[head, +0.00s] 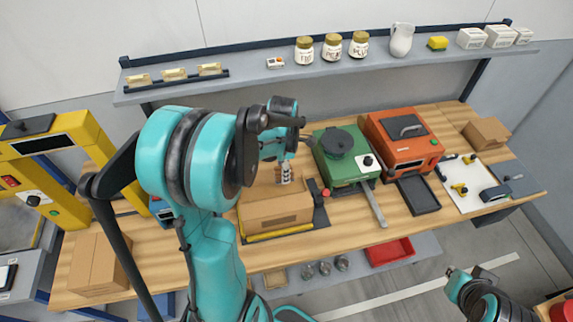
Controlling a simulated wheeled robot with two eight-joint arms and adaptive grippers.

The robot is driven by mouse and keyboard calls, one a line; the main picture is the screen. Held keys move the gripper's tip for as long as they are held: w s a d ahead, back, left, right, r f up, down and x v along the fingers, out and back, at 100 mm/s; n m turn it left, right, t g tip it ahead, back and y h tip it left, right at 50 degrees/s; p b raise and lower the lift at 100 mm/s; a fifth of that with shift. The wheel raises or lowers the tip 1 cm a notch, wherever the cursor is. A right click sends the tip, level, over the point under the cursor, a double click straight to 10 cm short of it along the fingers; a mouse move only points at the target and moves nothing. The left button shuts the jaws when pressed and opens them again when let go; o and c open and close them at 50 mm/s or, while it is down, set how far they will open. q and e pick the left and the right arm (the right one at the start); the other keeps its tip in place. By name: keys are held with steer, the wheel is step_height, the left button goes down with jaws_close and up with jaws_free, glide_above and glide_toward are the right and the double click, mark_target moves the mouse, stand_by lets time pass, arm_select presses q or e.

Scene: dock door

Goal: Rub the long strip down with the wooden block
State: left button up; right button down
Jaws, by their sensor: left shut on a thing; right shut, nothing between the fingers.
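My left arm reaches across the middle of the head view, and its gripper (285,175) points down at the top of a cardboard box (275,212). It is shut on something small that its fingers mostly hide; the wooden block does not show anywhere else. I cannot tell if the held thing touches the box. The long strip is not clearly distinguishable; the box top is partly covered by my arm. My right gripper (456,276) is low at the right, away from the bench, shut and empty.
The box rests on a dark mat with a yellow edge (278,233) on the wooden bench (350,225). A green machine (342,157) with a long lever stands close to its right, then an orange machine (400,138). Another carton (97,265) sits at the left. A shelf (240,82) runs behind.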

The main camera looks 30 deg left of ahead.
arm_select(q)
steer(key=shift+s+r+p, duration=0.1)
steer(key=shift+r+p, duration=0.4)
steer(key=shift+r, duration=0.55)
